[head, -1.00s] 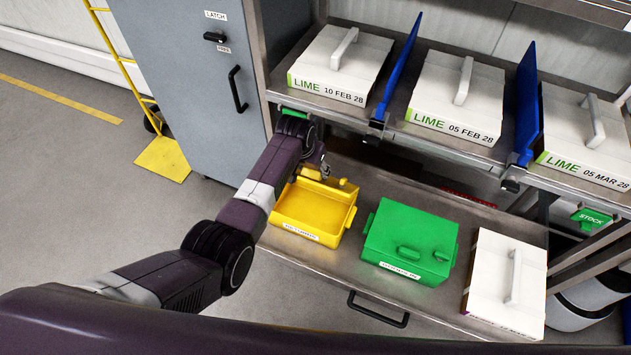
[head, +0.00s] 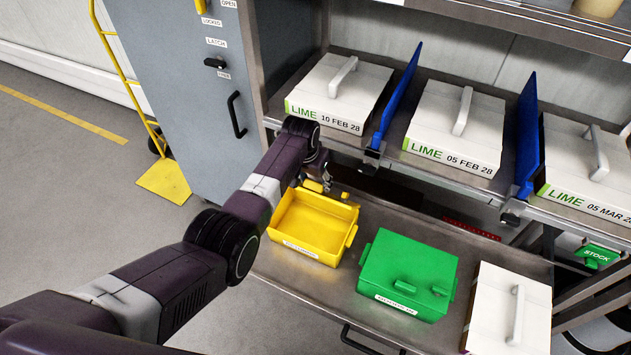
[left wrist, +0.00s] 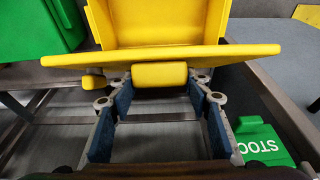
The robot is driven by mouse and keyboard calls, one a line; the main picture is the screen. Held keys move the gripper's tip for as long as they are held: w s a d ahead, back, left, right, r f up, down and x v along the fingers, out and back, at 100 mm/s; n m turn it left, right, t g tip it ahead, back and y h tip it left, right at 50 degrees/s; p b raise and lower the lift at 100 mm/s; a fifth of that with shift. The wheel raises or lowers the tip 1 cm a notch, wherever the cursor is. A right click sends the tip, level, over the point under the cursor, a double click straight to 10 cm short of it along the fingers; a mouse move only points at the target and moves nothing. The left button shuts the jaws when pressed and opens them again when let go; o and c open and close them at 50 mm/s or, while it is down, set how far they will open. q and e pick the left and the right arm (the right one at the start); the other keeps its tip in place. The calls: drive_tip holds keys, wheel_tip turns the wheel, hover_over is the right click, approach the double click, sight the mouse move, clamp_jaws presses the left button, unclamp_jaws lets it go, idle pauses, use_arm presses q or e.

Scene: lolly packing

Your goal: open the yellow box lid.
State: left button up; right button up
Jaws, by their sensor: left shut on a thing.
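The yellow box (head: 288,243) stands on the lower metal shelf at its left end, and I look into its open, empty-looking inside. Its yellow lid (left wrist: 225,50) is raised and swung to the back; the left wrist view shows it nearly edge-on, with the box beyond. My left gripper (left wrist: 160,80) is shut on the lid's yellow handle (left wrist: 160,73), which sits between its two fingertips. In the head view my left gripper (head: 322,182) is behind the box's back edge, partly hidden by my arm. My right gripper is not in view.
A closed green box (head: 410,265) stands right of the yellow one, then a white box (head: 500,310). White LIME boxes (head: 345,90) sit on the shelf above, between blue dividers (head: 397,95). A grey cabinet (head: 190,95) stands at left. A green STOCK tag (left wrist: 262,145) hangs nearby.

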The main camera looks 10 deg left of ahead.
use_arm(q)
drive_tip(key=shift+w, duration=0.15)
idle(0.6)
drive_tip(key=o, duration=1.7)
drive_tip(key=shift+o, duration=0.2)
drive_tip(key=v, duration=1.2)
